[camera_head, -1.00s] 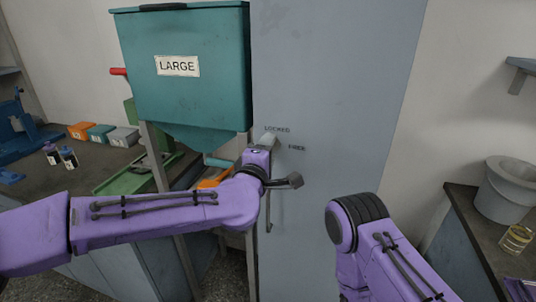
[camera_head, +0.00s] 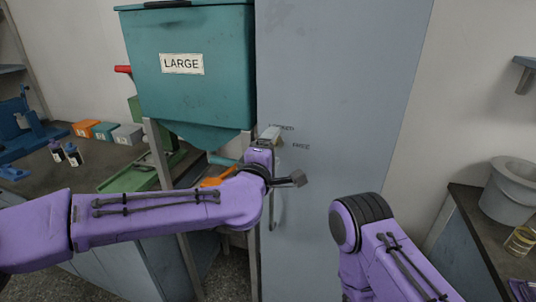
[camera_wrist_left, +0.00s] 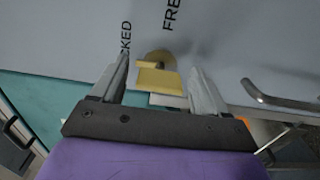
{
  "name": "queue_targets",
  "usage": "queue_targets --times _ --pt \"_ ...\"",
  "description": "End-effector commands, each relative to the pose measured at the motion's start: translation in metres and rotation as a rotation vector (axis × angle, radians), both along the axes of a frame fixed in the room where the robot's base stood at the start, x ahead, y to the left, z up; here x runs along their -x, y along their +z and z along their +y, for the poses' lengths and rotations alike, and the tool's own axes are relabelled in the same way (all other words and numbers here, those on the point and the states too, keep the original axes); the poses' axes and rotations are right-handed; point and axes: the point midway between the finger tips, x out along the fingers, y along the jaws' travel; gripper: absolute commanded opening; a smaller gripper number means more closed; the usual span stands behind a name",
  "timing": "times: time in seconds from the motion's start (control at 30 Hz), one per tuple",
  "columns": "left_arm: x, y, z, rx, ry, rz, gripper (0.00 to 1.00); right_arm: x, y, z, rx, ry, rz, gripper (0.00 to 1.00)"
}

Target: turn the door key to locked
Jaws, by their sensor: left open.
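The brass-yellow door key (camera_wrist_left: 157,80) sits in a round lock plate (camera_wrist_left: 158,57) on the grey door (camera_head: 335,80), seen in the left wrist view. The labels "LOCKED" (camera_head: 281,127) and "FREE" (camera_head: 301,146) are printed beside the lock. My left gripper (camera_head: 269,133) is open at the door, and in the wrist view its fingers (camera_wrist_left: 159,72) stand on either side of the key with gaps. The key is hidden behind the gripper in the head view. Only part of my right arm shows; its gripper is out of view.
A lever handle (camera_wrist_left: 285,100) projects from the door near the gripper. A teal bin labelled "LARGE" (camera_head: 190,85) stands close on the left. A bench (camera_head: 95,170) with small boxes is further left; a counter with a grey pot (camera_head: 512,192) is at right.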

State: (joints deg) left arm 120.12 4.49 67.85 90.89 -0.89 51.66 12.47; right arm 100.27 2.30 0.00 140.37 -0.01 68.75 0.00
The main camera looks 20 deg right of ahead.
Motion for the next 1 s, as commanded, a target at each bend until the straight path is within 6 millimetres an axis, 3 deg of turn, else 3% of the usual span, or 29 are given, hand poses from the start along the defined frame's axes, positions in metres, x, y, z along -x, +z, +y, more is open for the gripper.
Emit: queue_targets --times 0.43,0.87,0.93,1.0 --pt "0.075 -0.002 0.052 0.001 0.001 0.0 0.74 0.0 -0.029 0.0 0.0 0.0 0.0 0.0" --pt "0.083 0.0 0.058 -0.007 0.004 -0.005 0.74 0.0 -0.029 0.0 0.0 0.0 0.0 0.0" --pt "0.085 -0.016 0.063 -0.057 0.014 -0.01 0.74 0.0 -0.029 0.0 0.0 0.0 0.0 0.0" --pt "0.082 -0.054 0.075 -0.141 0.033 0.014 0.74 0.0 -0.029 0.0 0.0 0.0 0.0 0.0"
